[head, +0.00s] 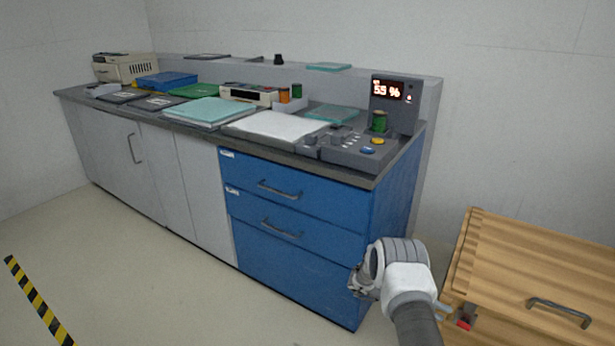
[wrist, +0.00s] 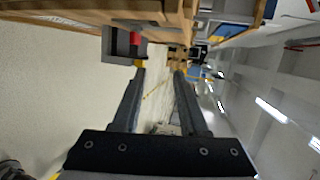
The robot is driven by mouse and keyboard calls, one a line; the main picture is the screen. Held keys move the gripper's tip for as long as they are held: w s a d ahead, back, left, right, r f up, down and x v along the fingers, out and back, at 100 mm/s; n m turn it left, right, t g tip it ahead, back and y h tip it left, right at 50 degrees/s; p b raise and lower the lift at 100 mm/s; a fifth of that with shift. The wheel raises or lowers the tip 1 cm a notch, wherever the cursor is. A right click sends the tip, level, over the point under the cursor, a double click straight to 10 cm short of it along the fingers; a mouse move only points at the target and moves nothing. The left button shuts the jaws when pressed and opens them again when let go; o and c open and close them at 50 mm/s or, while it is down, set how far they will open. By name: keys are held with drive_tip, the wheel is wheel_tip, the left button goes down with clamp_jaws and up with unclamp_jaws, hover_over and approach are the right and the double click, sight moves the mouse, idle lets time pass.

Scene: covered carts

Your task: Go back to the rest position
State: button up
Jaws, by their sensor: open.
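My gripper (wrist: 160,72) shows in the wrist view with its two dark fingers apart and nothing between them. In the head view my arm's end hangs at the lower right, in front of the blue drawer cabinet and just left of the wooden covered cart (head: 530,265). The fingers are hard to make out there. In the wrist view wood (wrist: 80,12) runs along the top, beyond the fingertips. A grey fitting with a red part (wrist: 135,38) sits on it, near the left fingertip; whether they touch cannot be told.
The blue drawer cabinet (head: 300,225) stands behind my arm. The cart's lid has a dark handle (head: 560,312). Floor (head: 150,290) is clear at left, with striped tape (head: 38,300).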

drive_tip(key=w+a+r+n+t+y, duration=0.2)
drive_tip(key=w+r+n+t, duration=0.35)
drive_tip(key=w+r, duration=0.4)
drive_tip(key=w+a+r+n+t+y, duration=0.15)
drive_tip(key=w+r+n+t, duration=0.4)
drive_tip(key=r, duration=0.65)
drive_tip(key=w+a+r+n+t+y, duration=0.1)
drive_tip(key=a+r+n+t+y, duration=0.65)
drive_tip(key=r, duration=0.85)
drive_tip(key=s+a+r+n+g+y, duration=0.1)
drive_tip(key=s+a+r+n+y, duration=0.1)
drive_tip(key=s+a+r+n, duration=0.35)
drive_tip(key=s+a+r+n+g+y, duration=0.25)
drive_tip(key=s+a+n, duration=0.4)
drive_tip(key=s, duration=0.45)
drive_tip(key=s+d+f+n+g+h, duration=0.1)
drive_tip(key=s+f+n+g, duration=0.3)
drive_tip(key=s, duration=1)
drive_tip(key=s+d+f+n+g, duration=0.1)
drive_tip(key=s+f+n, duration=0.35)
drive_tip(key=s, duration=0.95)
wheel_tip(320, 180, up, 29)
drive_tip(key=p, duration=2.8)
drive_tip(key=shift+w+a+n+p, duration=0.15)
drive_tip(key=shift+n+p, duration=0.15)
drive_tip(key=shift+n, duration=0.1)
drive_tip(key=shift+d, duration=0.2)
